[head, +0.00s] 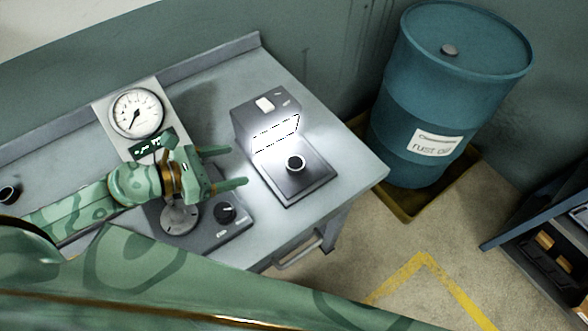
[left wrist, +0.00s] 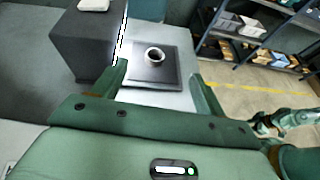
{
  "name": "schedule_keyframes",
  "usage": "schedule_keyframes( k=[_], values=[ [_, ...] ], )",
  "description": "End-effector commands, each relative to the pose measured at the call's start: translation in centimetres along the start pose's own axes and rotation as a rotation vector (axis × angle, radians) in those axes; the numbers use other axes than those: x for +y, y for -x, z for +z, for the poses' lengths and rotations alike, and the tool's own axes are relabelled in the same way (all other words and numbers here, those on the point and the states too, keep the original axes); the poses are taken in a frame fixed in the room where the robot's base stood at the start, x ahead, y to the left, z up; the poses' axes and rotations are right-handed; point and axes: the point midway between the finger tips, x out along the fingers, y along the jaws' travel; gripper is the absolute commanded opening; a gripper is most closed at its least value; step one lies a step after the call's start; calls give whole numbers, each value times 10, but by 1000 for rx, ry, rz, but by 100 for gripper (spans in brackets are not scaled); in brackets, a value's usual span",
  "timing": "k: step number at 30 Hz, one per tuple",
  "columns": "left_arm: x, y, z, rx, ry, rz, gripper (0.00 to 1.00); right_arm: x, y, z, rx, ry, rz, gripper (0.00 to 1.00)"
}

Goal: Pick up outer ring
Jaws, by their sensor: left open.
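A small dark ring (head: 296,169) stands on the square dark plate (head: 313,189) of a lit station on the workbench. The ring also shows in the left wrist view (left wrist: 154,63), beyond and between my fingers. My left gripper (head: 237,167) is open and empty, left of the plate, with its fingers pointing toward the ring. It is apart from the ring. In the left wrist view, its two fingers (left wrist: 159,80) frame the plate. A green jointed part of mine, perhaps the right gripper, shows at the right edge there, its jaws unclear.
The station's lamp housing (head: 262,114) stands behind the plate. A dial gauge (head: 137,112) and a knob panel (head: 226,212) are near my left arm. Another dark round part (head: 9,194) lies at the far left. A blue barrel (head: 452,95) stands right of the workbench (head: 352,172).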

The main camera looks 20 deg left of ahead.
Motion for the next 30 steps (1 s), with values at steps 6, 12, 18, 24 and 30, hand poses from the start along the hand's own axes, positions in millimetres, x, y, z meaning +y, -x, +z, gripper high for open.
schedule_keyframes(
  k=[6,12,18,24,30],
  values=[
    [-1,-21,-51,13,12,-5,73,-5,-48,10,-15,-1,-7,36],
    [1,-39,-47,8,12,-2,73,-9,-40,6,-9,-4,-11,36],
    [0,-91,-47,6,13,-2,73,-10,-33,3,-5,-6,-12,36],
    [0,-125,-51,11,13,-4,73,-9,-34,4,-5,-5,-11,36],
    [0,-142,-52,12,13,-5,73,-7,-36,5,-7,-4,-9,36]
  ],
)
